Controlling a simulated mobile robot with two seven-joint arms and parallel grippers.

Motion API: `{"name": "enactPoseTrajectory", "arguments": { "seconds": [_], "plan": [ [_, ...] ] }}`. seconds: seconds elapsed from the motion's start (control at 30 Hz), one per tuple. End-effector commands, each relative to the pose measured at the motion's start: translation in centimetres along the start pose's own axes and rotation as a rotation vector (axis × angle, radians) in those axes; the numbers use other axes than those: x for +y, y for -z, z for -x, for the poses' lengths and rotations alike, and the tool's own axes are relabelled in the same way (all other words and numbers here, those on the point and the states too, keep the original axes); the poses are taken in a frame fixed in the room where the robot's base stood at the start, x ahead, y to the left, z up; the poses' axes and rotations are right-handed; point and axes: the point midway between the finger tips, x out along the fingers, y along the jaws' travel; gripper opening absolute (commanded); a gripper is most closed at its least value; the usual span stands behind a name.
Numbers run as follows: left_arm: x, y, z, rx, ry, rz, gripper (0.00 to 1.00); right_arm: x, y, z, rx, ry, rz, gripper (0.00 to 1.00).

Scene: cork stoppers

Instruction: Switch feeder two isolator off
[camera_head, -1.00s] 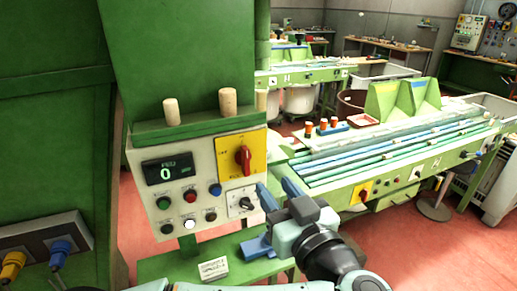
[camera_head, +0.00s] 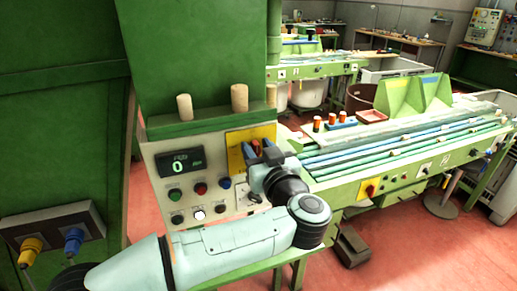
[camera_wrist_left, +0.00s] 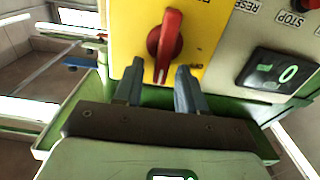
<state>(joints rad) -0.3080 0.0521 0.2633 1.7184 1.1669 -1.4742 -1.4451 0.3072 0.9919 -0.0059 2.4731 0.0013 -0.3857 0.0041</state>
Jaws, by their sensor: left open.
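A red rotary knob (camera_wrist_left: 165,42) sits on a yellow plate (camera_wrist_left: 205,40) on a pale control panel. In the head view the yellow plate (camera_head: 234,152) is partly covered, and the knob is mostly hidden behind my gripper. In the wrist view the knob's grip runs lengthwise, slightly tilted. My left gripper (camera_wrist_left: 158,84) is open, its two fingers pointing at the plate just short of the knob. In the head view my left gripper (camera_head: 264,152) is in front of the plate. My right gripper is not in view.
The panel also has a display reading 0 (camera_head: 180,164) and several push buttons. Corks (camera_head: 239,98) stand on the green ledge above. A long green machine (camera_head: 400,150) at right carries another red knob on a yellow plate (camera_head: 369,189). Red floor lies clear at lower right.

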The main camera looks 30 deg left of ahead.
Motion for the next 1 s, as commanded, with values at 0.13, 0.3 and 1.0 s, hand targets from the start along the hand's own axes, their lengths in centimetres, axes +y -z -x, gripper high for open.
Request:
{"name": "enactPoseTrajectory", "arguments": {
  "seconds": [0.13, 0.3, 1.0],
  "plan": [
    [0.0, 0.0, 0.0, 0.000, 0.000, 0.000, 0.40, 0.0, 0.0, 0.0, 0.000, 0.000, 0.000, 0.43],
    [0.0, 0.0, 0.0, 0.000, 0.000, 0.000, 0.00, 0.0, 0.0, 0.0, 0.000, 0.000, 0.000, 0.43],
    [-0.6, -0.3, 0.1, -0.002, -0.001, 0.227, 0.00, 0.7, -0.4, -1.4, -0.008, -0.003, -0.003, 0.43]
  ]
}}
